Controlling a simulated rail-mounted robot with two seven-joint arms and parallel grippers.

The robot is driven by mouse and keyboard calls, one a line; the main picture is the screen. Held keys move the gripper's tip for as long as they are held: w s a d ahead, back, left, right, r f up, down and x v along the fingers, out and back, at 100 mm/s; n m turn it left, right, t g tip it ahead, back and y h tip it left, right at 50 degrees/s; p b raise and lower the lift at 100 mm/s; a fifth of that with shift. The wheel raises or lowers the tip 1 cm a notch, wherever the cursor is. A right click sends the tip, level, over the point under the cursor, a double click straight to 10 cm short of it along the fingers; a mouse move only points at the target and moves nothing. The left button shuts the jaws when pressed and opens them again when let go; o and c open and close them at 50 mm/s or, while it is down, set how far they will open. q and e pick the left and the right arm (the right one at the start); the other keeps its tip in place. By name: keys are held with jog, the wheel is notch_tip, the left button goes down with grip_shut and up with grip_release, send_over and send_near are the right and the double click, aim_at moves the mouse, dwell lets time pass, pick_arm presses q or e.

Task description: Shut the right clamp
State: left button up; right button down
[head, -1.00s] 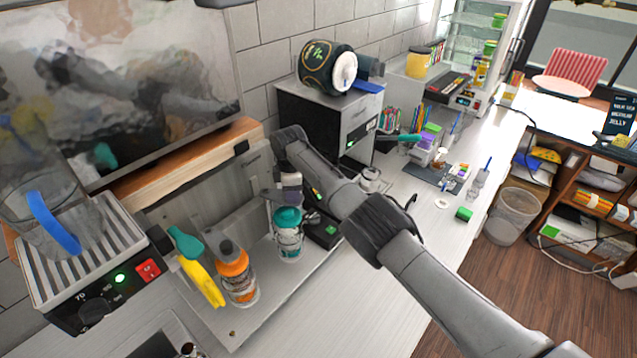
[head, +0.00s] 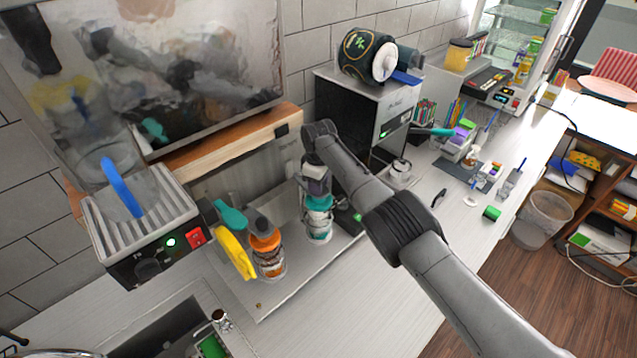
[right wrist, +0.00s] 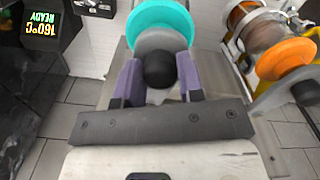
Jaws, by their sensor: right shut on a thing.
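My right gripper (head: 316,180) is over the bottle with a teal lid (head: 320,202), which stands upright on the light counter. In the right wrist view its purple fingers (right wrist: 157,80) are shut on the round black knob (right wrist: 159,69). A grey disc and the teal lid (right wrist: 162,14) show beyond the knob. I cannot make out which part is the right clamp. My left gripper is not in view.
A bottle with an orange top (head: 268,250) and a yellow thing (head: 236,254) stand close on the left. A dark machine (head: 350,112) stands behind my right arm. A striped-top machine (head: 145,220) is at far left. The counter's right part has free room.

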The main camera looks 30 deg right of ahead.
jog(key=c, duration=1.2)
grip_release()
jog(key=o, duration=0.5)
jog(key=shift+c, duration=0.2)
jog(key=shift+r, duration=0.1)
jog(key=shift+r, duration=0.2)
notch_tip(320, 180, up, 13)
jog(key=b, duration=0.2)
jog(key=shift+r, duration=0.15)
jog(key=shift+a, duration=0.1)
